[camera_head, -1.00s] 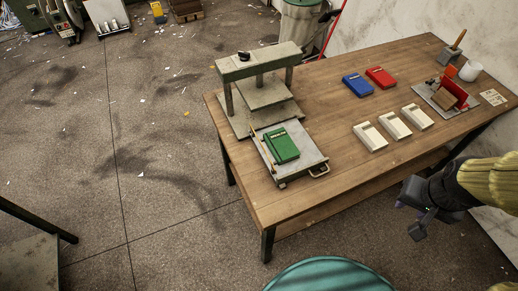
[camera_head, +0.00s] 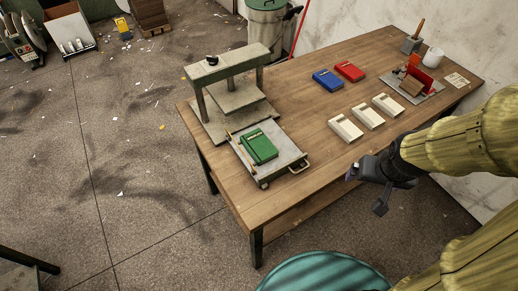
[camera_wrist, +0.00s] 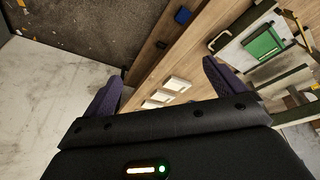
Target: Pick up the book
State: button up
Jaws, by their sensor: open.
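A green book (camera_head: 259,147) lies on the metal tray (camera_head: 286,165) in front of the press; it also shows in the wrist view (camera_wrist: 263,46). A blue book (camera_head: 327,80) and a red book (camera_head: 349,71) lie on the table behind three white books (camera_head: 368,116). The white books also show between my fingers in the wrist view (camera_wrist: 175,85). My gripper (camera_head: 366,188) is open and empty, off the table's front edge, to the right of the green book and nearer the camera than the white books. It touches no book.
A book press (camera_head: 234,68) stands on the left of the wooden table (camera_head: 290,215). A red-and-grey fixture (camera_head: 416,84), a white cup (camera_head: 433,58) and a card (camera_head: 456,80) are at the right end. A teal round seat (camera_head: 322,272) stands in front.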

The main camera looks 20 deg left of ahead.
jog(key=w+a+f+n+t+b, duration=0.1)
jog(key=w+f+b, duration=0.1)
jog(key=w+a+f+t+b, duration=0.1)
jog(key=w+f+b, duration=0.1)
jog(key=f, duration=0.1)
jog(key=w+a+f+n+y+b, duration=0.1)
jog(key=a+f+b, duration=0.1)
jog(key=shift+w+f+n+t, duration=0.3)
jog(key=shift+w+f+t, duration=0.1)
jog(key=a+f+n+y+b, duration=0.2)
jog(key=a+f+y+b, duration=0.1)
jog(key=a, duration=0.3)
jog(key=w+a+f+n+t+y+b, duration=0.1)
jog(key=a+f+n+y+b, duration=0.1)
jog(key=a+b, duration=0.3)
jog(key=w+a+f+n+t+y+b, duration=0.1)
jog(key=a+f+n+y+b, duration=0.1)
jog(key=a+f+y+b, duration=0.2)
jog(key=shift+a+n+b, duration=0.3)
jog(key=shift+a+b, duration=0.55)
jog(key=shift+a, duration=0.5)
jog(key=shift+w+p, duration=0.1)
jog(key=shift+p, duration=0.2)
